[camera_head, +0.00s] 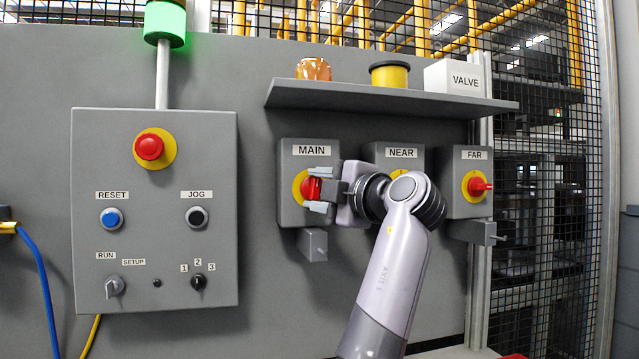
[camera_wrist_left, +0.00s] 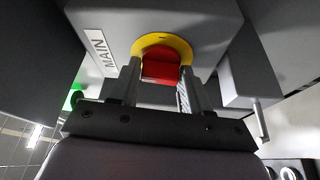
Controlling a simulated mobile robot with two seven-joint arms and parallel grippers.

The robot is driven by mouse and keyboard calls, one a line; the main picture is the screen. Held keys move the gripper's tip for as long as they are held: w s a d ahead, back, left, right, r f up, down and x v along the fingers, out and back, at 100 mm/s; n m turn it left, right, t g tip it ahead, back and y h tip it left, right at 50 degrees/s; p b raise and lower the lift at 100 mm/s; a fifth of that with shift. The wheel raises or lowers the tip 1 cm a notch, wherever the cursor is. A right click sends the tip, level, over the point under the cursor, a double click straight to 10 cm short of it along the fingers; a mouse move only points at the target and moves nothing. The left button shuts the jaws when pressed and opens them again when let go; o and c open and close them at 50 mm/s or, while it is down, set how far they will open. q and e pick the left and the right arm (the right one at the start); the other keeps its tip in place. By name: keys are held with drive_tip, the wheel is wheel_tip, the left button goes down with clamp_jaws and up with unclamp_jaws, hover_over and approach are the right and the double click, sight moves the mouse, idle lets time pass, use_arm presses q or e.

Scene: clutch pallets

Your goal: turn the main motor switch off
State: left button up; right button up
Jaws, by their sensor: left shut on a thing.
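The MAIN switch box (camera_head: 293,217) is grey, on the wall panel, with a red rotary handle (camera_head: 311,188) on a yellow disc. My left gripper (camera_head: 319,190) reaches it from the right and is shut on the red handle. In the left wrist view the red handle (camera_wrist_left: 160,68) sits between the two fingers of the left gripper (camera_wrist_left: 158,85), with the yellow ring (camera_wrist_left: 162,44) behind it. The fingers hide part of the handle in the head view. A green lamp (camera_head: 164,24) is lit above the control box. My right gripper is not in view.
The NEAR box (camera_head: 400,153) is partly behind my left arm. The FAR box (camera_head: 473,205) stands to the right. A shelf (camera_head: 390,98) juts out above them. The control box (camera_head: 155,240) with a red emergency button (camera_head: 149,147) is at left.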

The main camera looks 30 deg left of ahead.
use_arm(q)
drive_tip(key=shift+n+p, duration=0.35)
drive_tip(key=shift+n, duration=0.35)
drive_tip(key=o, duration=1)
drive_tip(key=shift+b+v, duration=0.45)
drive_tip(key=shift+v, duration=3.15)
drive_tip(key=shift+d+r+h, duration=0.1)
drive_tip(key=shift+r+h, duration=0.1)
drive_tip(key=shift+h, duration=0.1)
